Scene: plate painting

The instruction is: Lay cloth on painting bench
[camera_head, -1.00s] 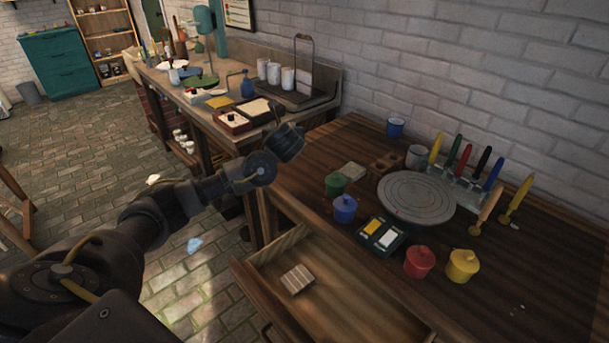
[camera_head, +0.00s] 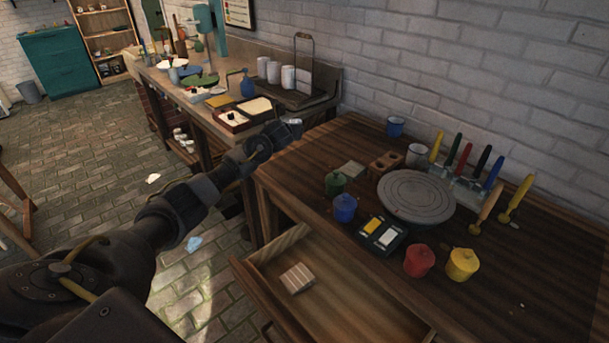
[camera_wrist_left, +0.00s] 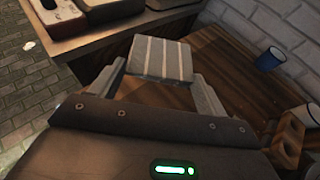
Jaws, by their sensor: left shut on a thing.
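My left gripper (camera_wrist_left: 158,82) is shut on a folded cloth (camera_wrist_left: 162,58) with grey and white stripes, held between its two fingertips. In the head view, the gripper (camera_head: 290,127) is small and partly hidden by my wrist, near the back left corner of the dark wooden painting bench (camera_head: 490,305). The wrist view shows bench wood (camera_wrist_left: 225,60) beside and below the cloth; I cannot tell whether the cloth touches it. A second striped folded piece (camera_head: 297,278) lies in the open drawer (camera_head: 345,300). My right gripper is not in view.
The bench carries a round grey turntable (camera_head: 416,196), lidded pots such as the blue one (camera_head: 344,208), a brush rack (camera_head: 465,185), a brick-like block (camera_head: 386,161) and a blue cup (camera_head: 395,126). Another workbench with trays (camera_head: 233,121) adjoins at the left. The bench's right front is mostly clear.

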